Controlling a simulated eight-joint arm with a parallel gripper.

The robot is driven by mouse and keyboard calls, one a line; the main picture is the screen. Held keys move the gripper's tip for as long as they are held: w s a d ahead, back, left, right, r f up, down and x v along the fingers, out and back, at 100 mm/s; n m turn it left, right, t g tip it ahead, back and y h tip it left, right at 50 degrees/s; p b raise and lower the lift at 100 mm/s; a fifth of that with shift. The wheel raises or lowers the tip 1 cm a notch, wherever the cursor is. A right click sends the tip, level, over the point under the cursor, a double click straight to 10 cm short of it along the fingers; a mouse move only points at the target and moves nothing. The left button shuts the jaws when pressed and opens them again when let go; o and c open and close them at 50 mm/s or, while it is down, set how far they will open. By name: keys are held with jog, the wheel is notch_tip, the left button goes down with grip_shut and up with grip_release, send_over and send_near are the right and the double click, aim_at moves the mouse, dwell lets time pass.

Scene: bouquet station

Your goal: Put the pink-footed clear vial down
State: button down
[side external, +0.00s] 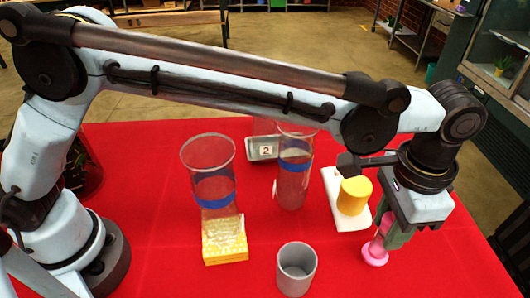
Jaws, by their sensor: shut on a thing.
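The pink-footed clear vial (375,249) is at the right of the red table in the side external view. Its pink foot shows below my gripper, and its clear body rises between the fingers, partly hidden. My gripper (390,232) points down and is shut on the vial. The vial looks slightly tilted. The foot is at or just above the red cloth; I cannot tell if it touches.
A yellow cylinder (353,195) stands on a white block (334,186) left of my gripper. Two clear cylinders with blue bands (214,188) (293,178), a grey cup (296,272), a yellow patterned block (224,240) and a sign marked 2 (262,148) stand further left. The front right cloth (440,265) is clear.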

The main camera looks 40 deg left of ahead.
aim_at(383, 238)
jog(key=shift+w+f, duration=0.3)
jog(key=shift+f, duration=1.9)
jog(key=shift+f, duration=0.1)
jog(key=c, duration=0.8)
grip_release()
notch_tip(383, 238, up, 12)
jog(key=shift+r, duration=0.1)
jog(key=shift+a, duration=0.1)
